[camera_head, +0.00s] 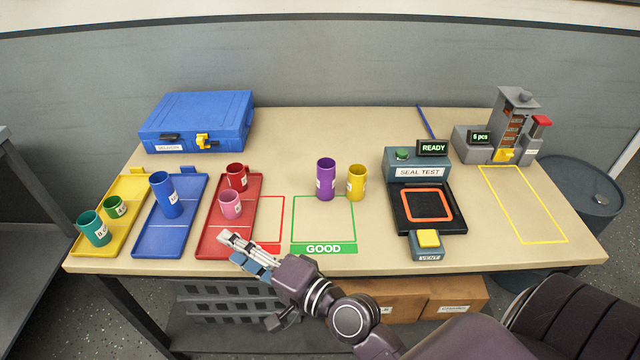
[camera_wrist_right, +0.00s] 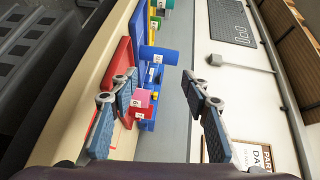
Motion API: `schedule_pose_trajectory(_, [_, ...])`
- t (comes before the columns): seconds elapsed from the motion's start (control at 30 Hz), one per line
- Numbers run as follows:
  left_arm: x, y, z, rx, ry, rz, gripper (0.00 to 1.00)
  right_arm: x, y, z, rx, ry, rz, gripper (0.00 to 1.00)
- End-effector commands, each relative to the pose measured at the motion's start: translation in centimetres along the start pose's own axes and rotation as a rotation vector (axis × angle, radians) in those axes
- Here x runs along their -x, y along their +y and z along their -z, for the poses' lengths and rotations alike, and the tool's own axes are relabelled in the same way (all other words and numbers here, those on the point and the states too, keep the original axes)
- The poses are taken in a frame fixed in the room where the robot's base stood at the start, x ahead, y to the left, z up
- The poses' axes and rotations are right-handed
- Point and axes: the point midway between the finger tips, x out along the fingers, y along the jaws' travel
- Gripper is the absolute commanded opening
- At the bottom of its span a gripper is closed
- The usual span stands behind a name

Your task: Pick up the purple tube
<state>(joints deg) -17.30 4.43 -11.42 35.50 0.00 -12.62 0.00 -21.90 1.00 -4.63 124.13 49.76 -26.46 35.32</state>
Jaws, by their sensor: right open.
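My right gripper (camera_head: 238,247) is near the table's front edge, by the front of the red tray (camera_head: 212,240), to the left of and nearer than the purple tube. In the right wrist view its jaws (camera_wrist_right: 160,88) are spread with nothing held; a pink tube (camera_wrist_right: 141,99) shows beyond them. I cannot make out the purple tube there. My left gripper is not in view.
Tubes stand on the yellow (camera_head: 127,188), blue (camera_head: 185,240) and red trays at left. A blue case (camera_head: 198,118) sits at the back left. The seal tester (camera_head: 416,172) stands right of the yellow tube. The yellow-outlined area (camera_head: 524,205) is empty.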

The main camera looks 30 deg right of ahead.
Motion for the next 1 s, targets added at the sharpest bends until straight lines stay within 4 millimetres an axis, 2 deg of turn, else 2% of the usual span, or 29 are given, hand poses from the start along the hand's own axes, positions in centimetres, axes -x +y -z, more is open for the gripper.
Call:
schedule_pose_trajectory(0.1, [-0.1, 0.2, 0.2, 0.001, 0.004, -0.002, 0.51, -0.7, -3.2, 4.2, -0.269, 0.129, 0.164, 0.43])
schedule_pose_trajectory(0.23, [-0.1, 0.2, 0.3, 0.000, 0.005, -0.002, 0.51, 0.0, -5.2, 10.4, -0.637, 0.296, 0.367, 0.43])
schedule_pose_trajectory(0.33, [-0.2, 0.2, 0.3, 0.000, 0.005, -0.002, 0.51, 1.3, -4.6, 15.2, -0.922, 0.430, 0.515, 0.43])
schedule_pose_trajectory(0.4, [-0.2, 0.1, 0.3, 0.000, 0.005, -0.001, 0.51, 2.4, -3.3, 18.1, -1.104, 0.520, 0.607, 0.43])
schedule_pose_trajectory(0.5, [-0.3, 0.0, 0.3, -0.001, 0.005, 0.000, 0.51, 3.9, -0.8, 20.9, -1.314, 0.633, 0.711, 0.43])
schedule_pose_trajectory(0.6, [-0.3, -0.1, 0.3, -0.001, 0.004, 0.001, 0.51, 4.9, 1.3, 22.4, -1.457, 0.716, 0.782, 0.43])
schedule_pose_trajectory(0.7, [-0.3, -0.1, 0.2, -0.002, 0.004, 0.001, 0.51, 5.5, 2.6, 23.1, -1.531, 0.763, 0.818, 0.43])
schedule_pose_trajectory(1.0, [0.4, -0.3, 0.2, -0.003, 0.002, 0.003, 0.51, 4.2, 2.8, 25.7, -1.551, 0.777, 0.830, 0.43])
